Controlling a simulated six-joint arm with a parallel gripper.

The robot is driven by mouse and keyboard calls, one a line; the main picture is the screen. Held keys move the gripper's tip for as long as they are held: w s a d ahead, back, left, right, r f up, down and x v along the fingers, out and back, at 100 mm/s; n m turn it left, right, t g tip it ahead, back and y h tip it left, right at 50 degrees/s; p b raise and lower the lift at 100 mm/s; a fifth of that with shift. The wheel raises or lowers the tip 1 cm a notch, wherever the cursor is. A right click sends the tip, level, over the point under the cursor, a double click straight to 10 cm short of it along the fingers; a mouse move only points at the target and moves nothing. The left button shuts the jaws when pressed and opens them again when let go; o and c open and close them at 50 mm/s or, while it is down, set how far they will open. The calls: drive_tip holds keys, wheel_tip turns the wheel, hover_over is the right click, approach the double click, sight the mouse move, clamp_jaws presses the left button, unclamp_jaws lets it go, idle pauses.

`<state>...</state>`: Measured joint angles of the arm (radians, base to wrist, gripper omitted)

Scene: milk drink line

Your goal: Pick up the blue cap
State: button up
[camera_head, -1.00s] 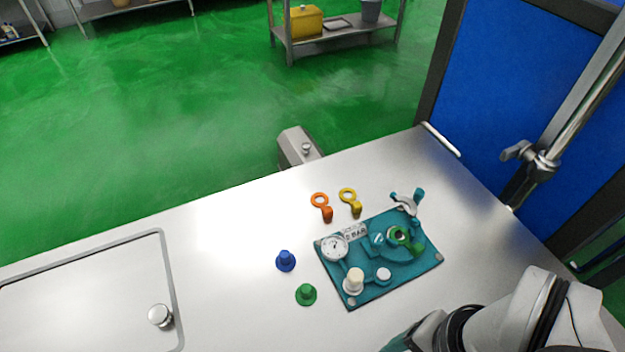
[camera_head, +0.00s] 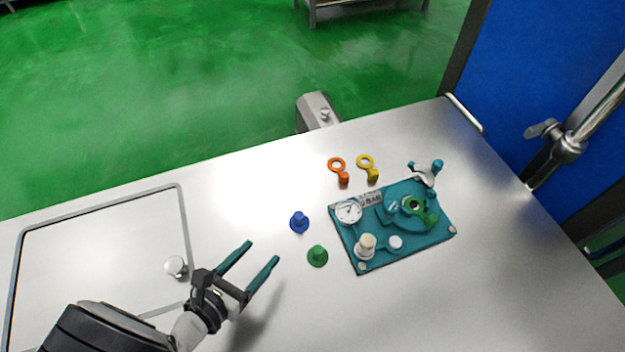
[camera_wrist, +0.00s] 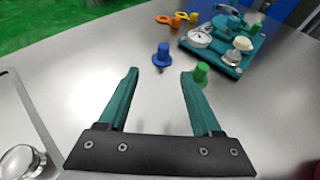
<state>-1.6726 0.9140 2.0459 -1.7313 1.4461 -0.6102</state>
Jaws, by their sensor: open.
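The blue cap (camera_head: 299,222) stands on the steel table, left of the teal plate and above the green cap (camera_head: 317,256) in the head view. My gripper (camera_head: 262,252) is open and empty, to the left of and nearer than both caps. In the wrist view (camera_wrist: 159,72) the right fingertip overlaps part of the green cap (camera_wrist: 201,74).
The teal plate (camera_head: 440,239) carries a gauge (camera_head: 349,211), a white-topped knob (camera_head: 365,246) and a green ring part. Orange (camera_head: 338,166) and yellow (camera_head: 367,165) ring tags lie behind it. A lid with a knob (camera_head: 176,267) is at left. The table right of the plate is clear.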

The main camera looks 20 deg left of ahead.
sight(296, 220)
drive_tip(key=x, duration=1.4)
drive_tip(key=shift+d+f, duration=0.1)
drive_tip(key=shift+d, duration=0.3)
drive_tip(key=shift+s, duration=0.1)
clamp_jaws()
